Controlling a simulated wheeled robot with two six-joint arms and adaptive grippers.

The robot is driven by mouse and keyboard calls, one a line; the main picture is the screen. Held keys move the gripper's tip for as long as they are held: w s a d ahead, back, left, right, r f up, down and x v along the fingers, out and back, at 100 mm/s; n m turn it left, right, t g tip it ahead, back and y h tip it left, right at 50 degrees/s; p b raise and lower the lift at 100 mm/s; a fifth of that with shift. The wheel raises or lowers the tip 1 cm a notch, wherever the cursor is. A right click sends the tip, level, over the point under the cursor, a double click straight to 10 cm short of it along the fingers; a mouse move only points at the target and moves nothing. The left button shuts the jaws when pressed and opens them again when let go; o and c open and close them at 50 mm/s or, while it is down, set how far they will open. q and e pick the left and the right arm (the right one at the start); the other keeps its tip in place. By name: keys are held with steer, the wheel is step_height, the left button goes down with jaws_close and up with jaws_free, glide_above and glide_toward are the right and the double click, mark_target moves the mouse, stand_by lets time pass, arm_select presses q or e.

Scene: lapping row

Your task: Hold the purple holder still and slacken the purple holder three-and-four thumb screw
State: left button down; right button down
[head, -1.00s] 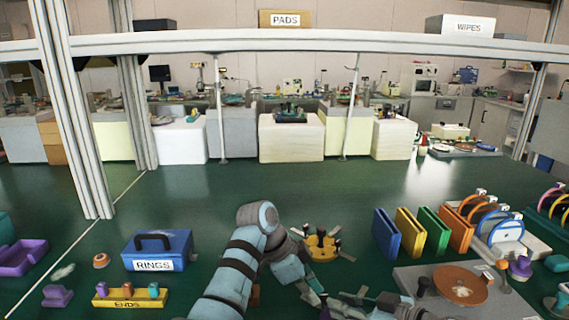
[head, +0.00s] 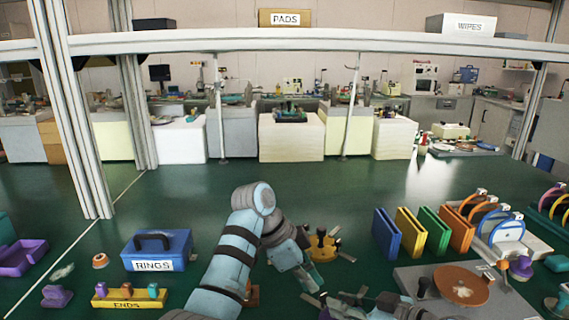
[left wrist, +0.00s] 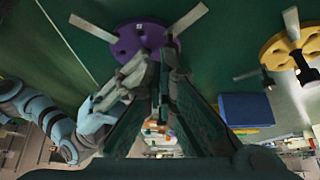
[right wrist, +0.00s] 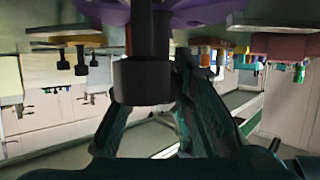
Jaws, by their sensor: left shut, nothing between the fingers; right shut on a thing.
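The purple holder (left wrist: 140,40) is a round disc with flat metal bars at its rim, just beyond my left fingertips in the left wrist view. My left gripper (left wrist: 157,58) is shut and empty beside its near edge; I cannot tell if it touches. In the right wrist view the purple holder (right wrist: 200,14) spans the top, and a black thumb screw (right wrist: 143,82) stands out from it. My right gripper (right wrist: 160,95) is shut on this screw, which hides part of the fingers. I cannot tell which bars the screw lies between. In the head view, my arms mostly hide the holder.
A yellow holder (head: 322,247) with bars and black screws stands just beyond my left gripper. A grey plate (head: 405,277) with a brown disc (head: 461,285) lies at right. Blue (head: 386,235) and other upright plates stand behind it. The blue RINGS box (head: 157,250) is at left.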

mark_target(321, 303)
arm_select(q)
step_height(321, 303, up, 4)
steer(key=w, duration=0.1)
steer(key=f, duration=0.8)
steer(key=shift+w+a+f, duration=0.1)
steer(key=shift+w+a, duration=0.05)
steer(key=shift+w, duration=0.2)
steer(key=shift+s+d, duration=0.1)
steer(key=shift+d, duration=0.3)
arm_select(e)
steer(key=shift+s, duration=0.1)
stand_by(0.4)
arm_select(q)
steer(key=shift+s+d+f, duration=0.1)
steer(key=shift+s, duration=0.5)
